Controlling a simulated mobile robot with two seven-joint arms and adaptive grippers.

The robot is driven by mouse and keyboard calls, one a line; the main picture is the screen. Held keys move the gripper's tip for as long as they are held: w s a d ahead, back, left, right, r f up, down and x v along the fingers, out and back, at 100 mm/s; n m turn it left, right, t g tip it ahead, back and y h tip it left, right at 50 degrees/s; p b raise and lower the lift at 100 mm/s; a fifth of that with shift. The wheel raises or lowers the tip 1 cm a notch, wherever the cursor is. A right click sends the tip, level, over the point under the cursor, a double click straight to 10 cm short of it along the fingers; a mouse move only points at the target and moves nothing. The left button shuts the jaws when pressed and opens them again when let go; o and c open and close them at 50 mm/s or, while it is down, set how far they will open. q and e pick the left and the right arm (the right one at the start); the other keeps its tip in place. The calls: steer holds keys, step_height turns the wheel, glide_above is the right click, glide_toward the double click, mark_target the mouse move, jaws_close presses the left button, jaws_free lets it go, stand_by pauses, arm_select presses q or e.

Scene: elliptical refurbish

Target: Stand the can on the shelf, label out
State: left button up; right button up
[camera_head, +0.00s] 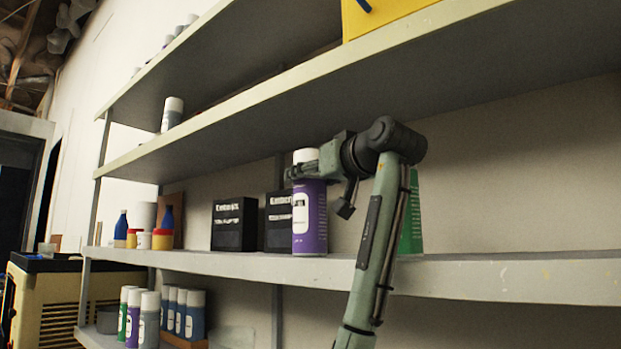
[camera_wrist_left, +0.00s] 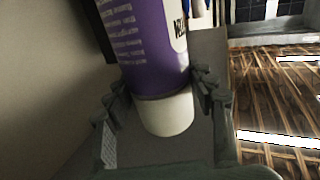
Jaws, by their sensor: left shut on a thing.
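The can is a purple spray can (camera_head: 310,232) with a white cap, upright at the front of the middle shelf (camera_head: 200,261). Its base appears level with the shelf surface; I cannot tell if it touches. A white label patch shows on its left front side in the head view. My left gripper (camera_head: 304,171) is shut around its upper part, just below the cap. In the left wrist view the can (camera_wrist_left: 148,40) hangs cap-down in the picture between the fingers (camera_wrist_left: 158,88), with small print facing the camera and the white label at its right edge. My right gripper is out of view.
Two black boxes (camera_head: 235,224) stand behind and left of the can. A green object (camera_head: 412,222) is partly hidden behind my arm. Blue bottles and jars (camera_head: 163,239) stand farther left. Several spray cans (camera_head: 150,318) stand on the lower shelf. The shelf right of my arm is clear.

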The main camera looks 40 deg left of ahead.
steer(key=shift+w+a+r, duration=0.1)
arm_select(q)
steer(key=o, duration=1.4)
steer(key=shift+o, duration=0.2)
steer(key=shift+r, duration=0.15)
steer(key=v, duration=1.2)
steer(key=shift+b, duration=0.3)
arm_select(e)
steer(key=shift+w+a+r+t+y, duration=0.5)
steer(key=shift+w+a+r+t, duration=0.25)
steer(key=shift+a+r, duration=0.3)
